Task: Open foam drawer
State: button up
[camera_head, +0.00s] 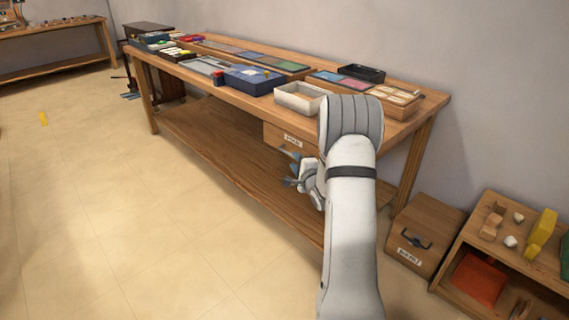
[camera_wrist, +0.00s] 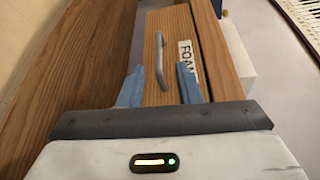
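The foam drawer (camera_head: 272,133) is a wooden box front under the tabletop, partly behind my arm in the head view. Its front (camera_wrist: 178,22) fills the middle of the wrist view and bears a white label reading FOAM (camera_wrist: 187,62). A grey bar handle (camera_wrist: 160,55) stands on that front. My gripper (camera_wrist: 159,88) is open, with two blue fingers apart. The handle lies between and just beyond the fingertips, and I see no clear contact. In the head view my gripper (camera_head: 291,168) is in front of the drawer, below the table edge.
The long wooden table (camera_head: 190,75) carries trays and boxes, with a white open box (camera_head: 300,97) above the drawer. A lower shelf (camera_head: 225,150) runs beneath. A labelled wooden cabinet (camera_head: 427,225) and a shelf unit with blocks (camera_head: 490,262) stand at right. The floor at left is open.

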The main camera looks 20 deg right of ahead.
aim_at(289, 154)
jog(key=w, duration=0.5)
jog(key=w+f+b, duration=0.1)
jog(key=w, duration=0.1)
jog(key=shift+w+d, duration=0.2)
jog(key=shift+w, duration=0.15)
jog(key=shift+c, duration=0.4)
grip_shut()
